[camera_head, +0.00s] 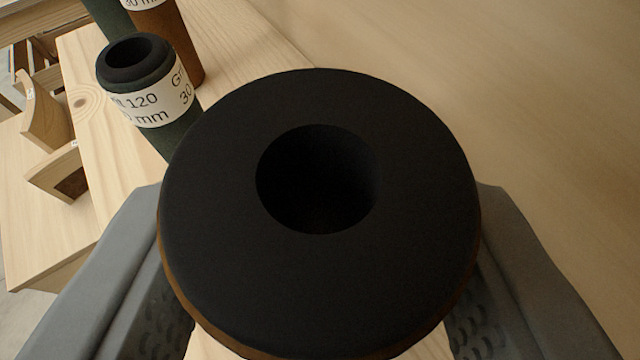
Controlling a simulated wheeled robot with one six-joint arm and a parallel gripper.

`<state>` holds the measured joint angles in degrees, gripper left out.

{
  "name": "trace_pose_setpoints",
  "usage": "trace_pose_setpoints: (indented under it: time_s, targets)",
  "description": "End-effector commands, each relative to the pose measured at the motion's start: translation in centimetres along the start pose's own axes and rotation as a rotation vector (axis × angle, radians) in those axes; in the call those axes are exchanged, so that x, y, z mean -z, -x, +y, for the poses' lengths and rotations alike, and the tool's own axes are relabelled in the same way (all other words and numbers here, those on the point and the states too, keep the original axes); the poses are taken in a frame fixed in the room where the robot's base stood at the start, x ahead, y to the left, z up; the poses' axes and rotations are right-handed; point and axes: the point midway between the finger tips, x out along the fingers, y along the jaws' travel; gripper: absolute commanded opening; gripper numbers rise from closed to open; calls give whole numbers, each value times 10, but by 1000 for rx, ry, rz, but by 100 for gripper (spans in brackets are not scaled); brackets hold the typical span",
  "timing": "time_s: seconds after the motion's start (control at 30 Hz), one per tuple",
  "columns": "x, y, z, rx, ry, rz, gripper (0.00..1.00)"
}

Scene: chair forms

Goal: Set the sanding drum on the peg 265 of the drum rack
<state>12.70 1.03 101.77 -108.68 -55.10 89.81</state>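A large black sanding drum (400,215) with a brown outer sleeve fills the middle of the view. I look down on its top face and into its dark centre hole. My gripper (320,310) has one grey finger on each side of the drum, with the dark ridged pads against or very near its sides. It appears shut on the drum; the contact itself is mostly hidden by the drum. The drum rack and peg 265 are not in view. Whatever lies under the drum is hidden.
A green drum (150,90) labelled 120 stands upright at upper left, with a brown drum (178,40) behind it, on a pale wooden board (235,45). Wooden chair parts (45,115) lie at far left. A plain wooden surface (530,110) at right is clear.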

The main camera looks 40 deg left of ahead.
Motion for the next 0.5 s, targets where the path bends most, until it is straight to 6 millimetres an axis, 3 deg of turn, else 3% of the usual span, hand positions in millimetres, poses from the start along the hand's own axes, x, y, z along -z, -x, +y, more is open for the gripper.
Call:
trace_pose_setpoints:
  time_s: [0.5]
  targets:
    - [-5,-2,0,0,0,0,13]
